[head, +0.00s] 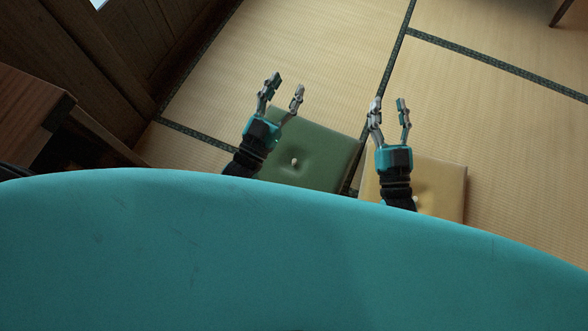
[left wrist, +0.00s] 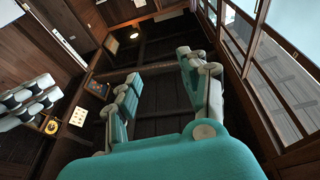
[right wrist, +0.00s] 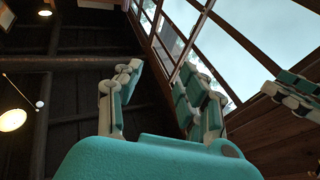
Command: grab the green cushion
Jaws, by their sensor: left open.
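The green cushion (head: 325,158) is square with a pale button at its middle and lies on the tatami floor. My teal body hides its near part in the head view. My left gripper (head: 285,84) is open and empty, and in the head view it overlaps the cushion's left side. It also shows open in the left wrist view (left wrist: 155,85), pointing up toward the ceiling, with no cushion in sight. My right gripper (head: 388,106) is open and empty, over the gap and the yellow cushion in the head view. It shows open in the right wrist view (right wrist: 160,85).
A yellow cushion (head: 440,178) lies to the right of the green one. A wooden piece of furniture (head: 30,105) stands at the left, by a dark wooden wall (head: 105,50). A wooden leg (head: 561,13) shows at the top right. The tatami (head: 300,45) beyond the cushions is clear.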

